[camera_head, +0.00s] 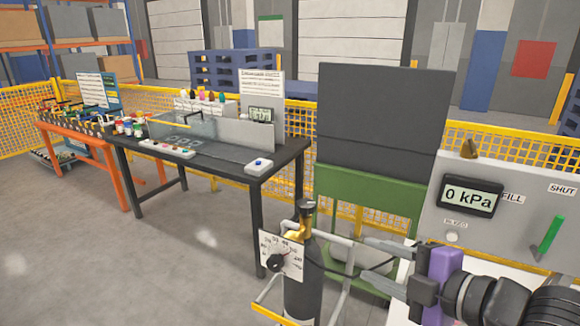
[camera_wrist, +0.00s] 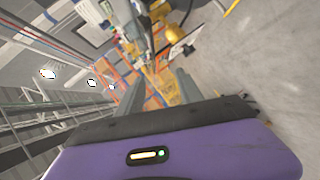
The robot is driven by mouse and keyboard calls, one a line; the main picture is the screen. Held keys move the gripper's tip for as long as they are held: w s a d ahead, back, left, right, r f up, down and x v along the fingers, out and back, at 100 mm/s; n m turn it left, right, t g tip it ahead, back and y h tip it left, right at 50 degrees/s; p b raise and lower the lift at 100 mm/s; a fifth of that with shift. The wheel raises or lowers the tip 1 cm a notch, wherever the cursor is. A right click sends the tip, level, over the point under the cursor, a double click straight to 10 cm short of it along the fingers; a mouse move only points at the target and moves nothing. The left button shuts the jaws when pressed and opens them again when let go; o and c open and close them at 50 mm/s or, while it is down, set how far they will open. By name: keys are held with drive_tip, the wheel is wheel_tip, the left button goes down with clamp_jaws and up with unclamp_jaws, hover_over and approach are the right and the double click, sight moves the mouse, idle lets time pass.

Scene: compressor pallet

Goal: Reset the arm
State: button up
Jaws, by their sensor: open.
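My gripper (camera_head: 378,264) reaches in from the lower right in the head view, with its purple body and two grey fingers pointing left. The fingers are apart and nothing shows between them. The fingers also show in the wrist view (camera_wrist: 160,92), above the purple housing. From this view I cannot tell how far the fingers are from the cylinder's metal frame.
A grey panel (camera_head: 545,206) with a "0 kPa" display (camera_head: 471,196) and a green lever (camera_head: 549,236) stands close above my arm. A green stand (camera_head: 345,195) carries a dark board (camera_head: 383,115). A black table (camera_head: 220,165) and an orange table (camera_head: 80,140) stand left. Open floor lies front left.

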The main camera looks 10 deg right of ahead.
drive_tip(key=a+r+m+t+y, duration=0.35)
drive_tip(key=r+t, duration=0.25)
drive_tip(key=r, duration=0.8)
drive_tip(key=s+d+r+m+t+h, duration=0.3)
drive_tip(key=d+r+m+t+h, duration=0.3)
drive_tip(key=m, duration=0.6)
drive_tip(key=s+d+f+m+g+h, duration=0.1)
drive_tip(key=s+f+m+g+h, duration=0.1)
drive_tip(key=s+f+m+h, duration=0.55)
drive_tip(key=s+d+f+m+g+h, duration=0.15)
drive_tip(key=s+f+m+h, duration=0.3)
drive_tip(key=f, duration=0.55)
drive_tip(key=s+a+f+n+g+y, duration=0.2)
drive_tip(key=s+f+n+g+y, duration=0.1)
drive_tip(key=s+f, duration=0.6)
drive_tip(key=s+a+f+n+g+y, duration=0.2)
drive_tip(key=s+f+n+g+y, duration=0.1)
drive_tip(key=s+f, duration=0.6)
drive_tip(key=s+n+y, duration=0.1)
drive_tip(key=s, duration=0.2)
